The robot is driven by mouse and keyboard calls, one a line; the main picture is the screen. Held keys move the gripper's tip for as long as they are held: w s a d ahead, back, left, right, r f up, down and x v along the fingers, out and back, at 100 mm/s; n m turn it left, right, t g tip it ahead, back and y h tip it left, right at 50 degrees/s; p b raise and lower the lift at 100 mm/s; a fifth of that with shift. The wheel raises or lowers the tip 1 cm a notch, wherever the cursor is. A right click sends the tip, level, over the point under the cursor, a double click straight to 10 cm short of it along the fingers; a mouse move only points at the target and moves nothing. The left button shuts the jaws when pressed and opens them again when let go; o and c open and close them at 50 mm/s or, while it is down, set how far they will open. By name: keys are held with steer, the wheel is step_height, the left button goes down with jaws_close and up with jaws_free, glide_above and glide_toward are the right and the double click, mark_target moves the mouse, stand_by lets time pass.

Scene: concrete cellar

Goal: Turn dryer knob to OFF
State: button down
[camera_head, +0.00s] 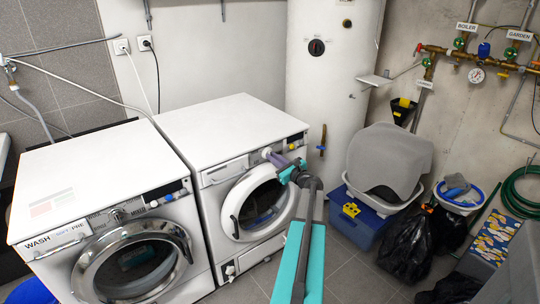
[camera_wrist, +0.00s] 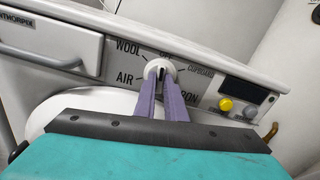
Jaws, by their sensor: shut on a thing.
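The dryer (camera_head: 213,140) is the white front-loader on the right of the pair. Its round white knob (camera_wrist: 160,63) sits on the grey front panel, ringed by the labels WOOL, AIR, CUPBOARD and a partly hidden one ending in RON. A label straight above the knob is too faint to read surely. My gripper (camera_wrist: 161,77) has its two purple fingers closed on either side of the knob. A dark mark on the knob looks roughly upright; its exact setting is unclear. In the head view my gripper (camera_head: 274,158) reaches the panel, and its fingers largely cover the knob.
The washer (camera_head: 90,190) stands left of the dryer. A white boiler (camera_head: 330,80), blue crate (camera_head: 368,205) and black bags (camera_head: 408,245) are nearby.

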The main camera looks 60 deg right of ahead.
steer(key=shift+w+d+r+m+p, duration=0.1)
steer(key=shift+w+r+m+p, duration=0.3)
steer(key=shift+m+p, duration=0.65)
steer(key=c, duration=1.7)
jaws_free()
steer(key=shift+s+f, duration=0.1)
steer(key=shift+a+f, duration=0.25)
steer(key=shift+s, duration=0.1)
steer(key=shift+b+v, duration=0.3)
steer(key=shift+v, duration=3.25)
steer(key=shift+d, duration=0.15)
